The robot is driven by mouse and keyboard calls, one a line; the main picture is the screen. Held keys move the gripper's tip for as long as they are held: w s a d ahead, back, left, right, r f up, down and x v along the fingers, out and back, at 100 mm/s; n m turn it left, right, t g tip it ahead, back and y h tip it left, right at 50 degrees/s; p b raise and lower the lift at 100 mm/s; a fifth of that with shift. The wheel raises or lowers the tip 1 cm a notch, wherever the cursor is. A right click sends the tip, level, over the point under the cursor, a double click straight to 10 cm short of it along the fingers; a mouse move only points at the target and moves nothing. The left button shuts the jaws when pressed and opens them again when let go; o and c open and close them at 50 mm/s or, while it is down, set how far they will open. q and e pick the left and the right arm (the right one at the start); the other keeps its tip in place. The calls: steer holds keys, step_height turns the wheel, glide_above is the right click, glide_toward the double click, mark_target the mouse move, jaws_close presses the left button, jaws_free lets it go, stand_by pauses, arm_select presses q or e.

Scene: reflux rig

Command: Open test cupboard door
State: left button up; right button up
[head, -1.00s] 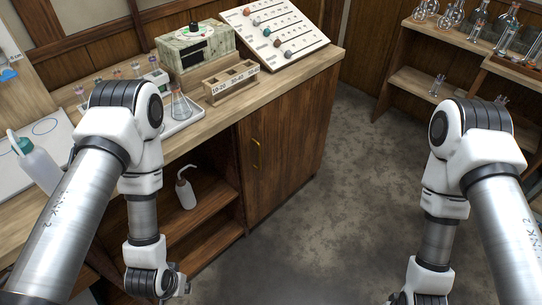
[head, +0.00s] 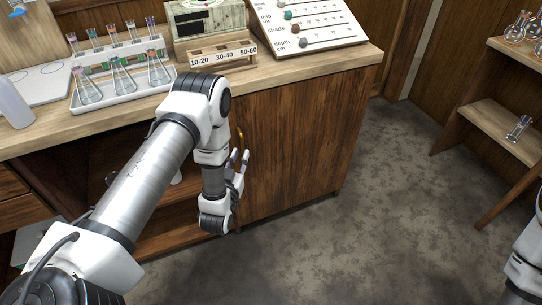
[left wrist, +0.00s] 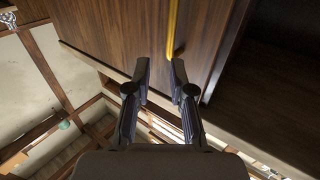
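The cupboard door (head: 295,140) is a brown wooden panel under the bench, and it looks shut. Its thin yellow handle (head: 240,137) is upright near the door's left edge. My left gripper (head: 240,155) is open and empty, with its fingertips just below the handle in the head view. In the left wrist view my open left fingers (left wrist: 161,62) point at the door (left wrist: 125,30), and the handle (left wrist: 171,30) lies ahead of them, nearer the right finger. Whether a finger touches it I cannot tell. My right gripper is out of view.
An open shelf space (head: 95,165) lies left of the door. The bench top (head: 330,65) carries a tray of flasks (head: 120,88), a labelled wooden rack (head: 222,56) and a sloped board (head: 310,30). The floor (head: 390,200) before the door is clear. Shelves (head: 500,130) stand at right.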

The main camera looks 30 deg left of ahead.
mark_target(243, 147)
arm_select(q)
steer(key=shift+y, duration=0.3)
steer(key=w+a+f, duration=0.1)
steer(key=w, duration=0.1)
steer(key=w+a+f+b, duration=0.1)
steer(key=w, duration=0.1)
steer(key=w+a+f, duration=0.1)
steer(key=w, duration=0.2)
steer(key=shift+a+f+b, duration=0.1)
steer(key=shift+f+b, duration=0.1)
steer(key=shift+b, duration=0.2)
jaws_close()
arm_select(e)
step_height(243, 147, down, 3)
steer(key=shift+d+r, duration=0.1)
